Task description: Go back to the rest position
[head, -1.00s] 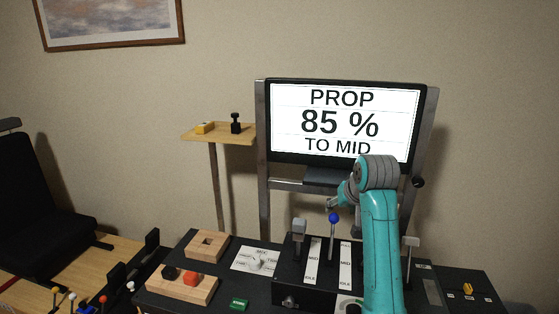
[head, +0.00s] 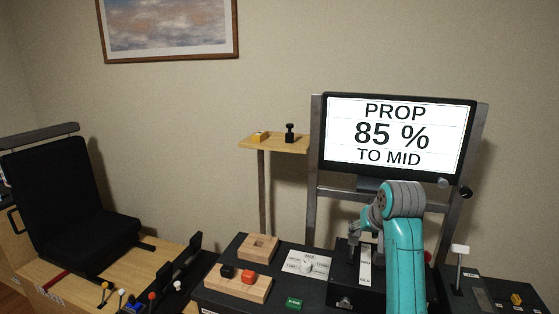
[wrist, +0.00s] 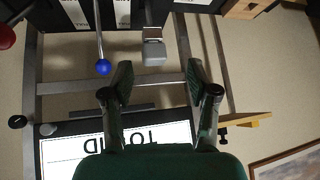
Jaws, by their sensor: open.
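My gripper (wrist: 157,78) is open in the wrist view, its two dark fingers apart with nothing held between them. A grey lever handle (wrist: 154,52) appears beyond the fingertips, between them in the picture. A blue-knobbed lever (wrist: 103,67) stands to its left in that view, apart from the fingers. In the head view my gripper (head: 357,234) is over the lever panel (head: 345,290), in front of the monitor stand. My teal arm hides the blue knob and part of the panel there.
The monitor (head: 398,135) reads "PROP 85 % TO MID". A small wooden shelf (head: 275,145) stands left of it. Wooden blocks (head: 238,285), a dial plate (head: 308,265) and a green button (head: 293,303) lie left of the levers. A black seat (head: 75,200) is far left.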

